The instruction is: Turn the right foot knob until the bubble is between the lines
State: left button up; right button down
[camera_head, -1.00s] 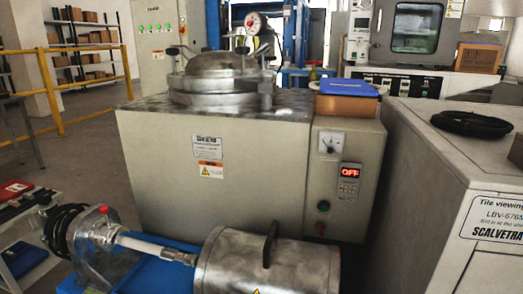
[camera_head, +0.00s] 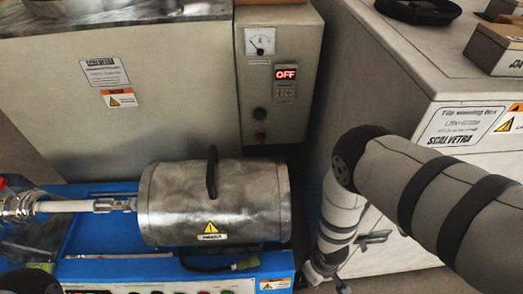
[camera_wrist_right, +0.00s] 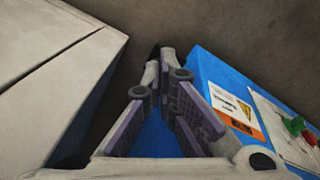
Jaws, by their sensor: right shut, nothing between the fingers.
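I cannot make out a foot knob, a bubble or its lines in either view. My right gripper (camera_wrist_right: 163,62) is shut and empty in the right wrist view. Its fingers lie between a pale cabinet and the blue base (camera_wrist_right: 208,68) of the furnace unit. In the head view my right arm comes in from the right and bends down. The wrist hangs beside the right end of the blue base (camera_head: 120,270), between it and the tile viewing box; the fingertips are not clear there.
A metal furnace cylinder (camera_head: 215,203) lies on the blue base. Behind it stands a grey cabinet (camera_head: 165,125) with a display reading OFF (camera_head: 286,74). The tile viewing box (camera_head: 385,90) stands at right. Red and green buttons (camera_wrist_right: 297,125) show on the base's panel.

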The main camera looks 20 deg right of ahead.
aim_at(300, 279)
pick_arm(q)
jog(key=shift+g, duration=0.4)
jog(key=s+f+b, duration=0.1)
jog(key=b, duration=0.1)
jog(key=s+f+b, duration=0.1)
jog(key=f+b, duration=0.1)
jog(key=shift+s+a+f+b, duration=0.1)
jog(key=shift+a+f+b, duration=0.05)
jog(key=shift+f+b, duration=0.2)
pick_arm(e)
notch_tip(300, 279, down, 7)
jog(key=shift+w, duration=0.15)
jog(key=shift+a, duration=0.25)
jog(key=shift+a, duration=0.4)
jog(key=shift+f, duration=0.15)
pick_arm(q)
jog(key=shift+r, duration=0.1)
